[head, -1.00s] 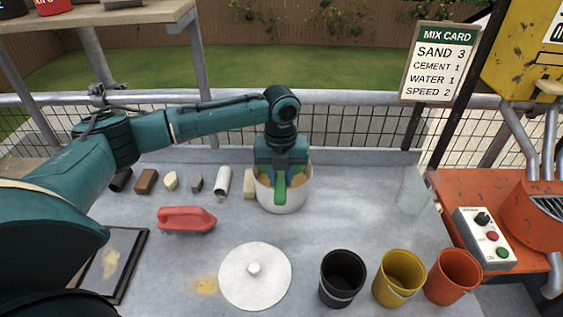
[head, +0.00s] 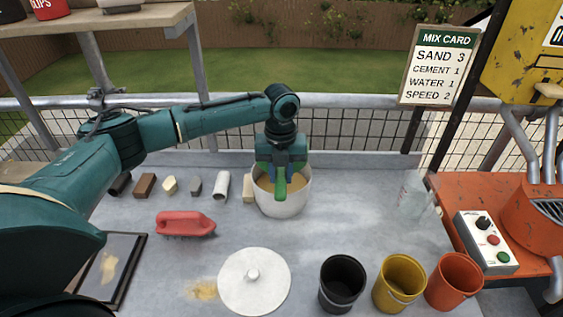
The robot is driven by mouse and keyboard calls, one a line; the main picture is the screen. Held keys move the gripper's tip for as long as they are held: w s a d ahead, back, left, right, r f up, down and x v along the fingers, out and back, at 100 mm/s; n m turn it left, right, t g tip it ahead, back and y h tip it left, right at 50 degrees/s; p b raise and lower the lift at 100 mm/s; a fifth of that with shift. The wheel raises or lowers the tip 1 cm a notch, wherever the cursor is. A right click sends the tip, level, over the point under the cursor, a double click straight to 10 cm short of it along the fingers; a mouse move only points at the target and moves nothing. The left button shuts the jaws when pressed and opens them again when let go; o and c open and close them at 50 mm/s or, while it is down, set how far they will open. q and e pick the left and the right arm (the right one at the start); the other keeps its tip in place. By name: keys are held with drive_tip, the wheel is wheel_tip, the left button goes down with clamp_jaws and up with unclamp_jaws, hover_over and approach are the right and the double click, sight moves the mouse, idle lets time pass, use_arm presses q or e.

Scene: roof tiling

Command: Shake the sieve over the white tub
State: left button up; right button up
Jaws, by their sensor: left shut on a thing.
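The white tub (head: 282,207) stands on the grey table near the middle, with tan material inside it. My left gripper (head: 281,174) points down over the tub's opening. It is shut on a green-handled thing (head: 281,186), which shows in front of the fingers at the tub's mouth. Most of that thing is hidden by the gripper, so I cannot tell its full shape or whether it is the sieve. No other sieve shows. My right gripper is not in view.
A round white lid (head: 254,281) lies in front of the tub. Black (head: 342,284), yellow (head: 399,283) and orange (head: 453,281) buckets stand front right. A red brush (head: 185,224) and several small blocks lie left. A clear container (head: 413,196) stands right.

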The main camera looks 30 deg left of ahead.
sight(280, 184)
use_arm(q)
drive_tip(key=s, duration=0.1)
drive_tip(key=s+d, duration=0.1)
drive_tip(key=s, duration=0.1)
drive_tip(key=shift+s+d, duration=0.25)
drive_tip(key=shift+d, duration=0.05)
drive_tip(key=shift+w+a+r, duration=0.1)
drive_tip(key=shift+w+a, duration=0.05)
drive_tip(key=shift+w, duration=0.15)
drive_tip(key=w, duration=0.1)
drive_tip(key=w+a, duration=0.1)
drive_tip(key=w, duration=0.1)
drive_tip(key=shift+a, duration=0.1)
drive_tip(key=s, duration=0.1)
drive_tip(key=s+d, duration=0.1)
drive_tip(key=s, duration=0.1)
drive_tip(key=shift+s+d, duration=0.15)
drive_tip(key=shift+d, duration=0.05)
drive_tip(key=shift+s, duration=0.15)
drive_tip(key=w, duration=0.1)
drive_tip(key=w+a, duration=0.1)
drive_tip(key=w, duration=0.1)
drive_tip(key=shift+w+a, duration=0.2)
drive_tip(key=shift+s, duration=0.1)
